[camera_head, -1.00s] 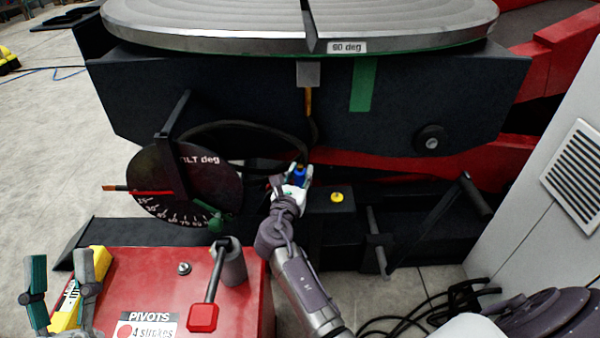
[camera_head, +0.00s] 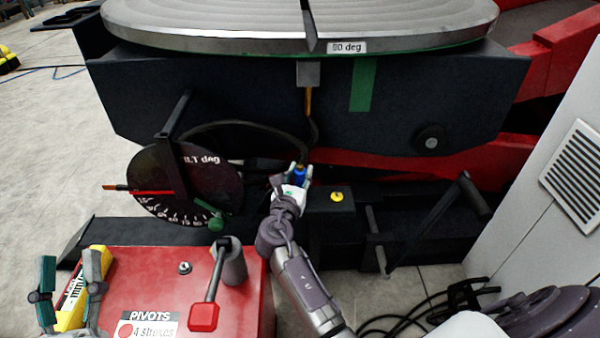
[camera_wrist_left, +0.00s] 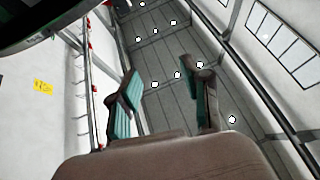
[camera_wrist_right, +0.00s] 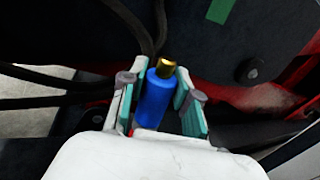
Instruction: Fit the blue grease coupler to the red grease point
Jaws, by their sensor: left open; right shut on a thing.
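The blue grease coupler (camera_head: 299,174) is between the fingers of my right gripper (camera_head: 298,177), which is shut on it in front of the dark tilting body. In the right wrist view the coupler (camera_wrist_right: 155,101) stands close to upright with its brass tip (camera_wrist_right: 166,66) pointing away from the gripper. A dark hose passes close behind the tip. I cannot make out a red grease point in any view. My left gripper (camera_head: 69,288) is open and empty, at the lower left over the red cabinet's edge. In the left wrist view its fingers (camera_wrist_left: 165,105) are apart.
The red cabinet (camera_head: 130,270) bears a red-handled lever (camera_head: 203,317) and a PIVOTS label (camera_head: 149,327). The round tilt dial (camera_head: 185,185) is left of my right gripper. A yellow button (camera_head: 337,196) sits right of it. The round table (camera_head: 220,25) is above.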

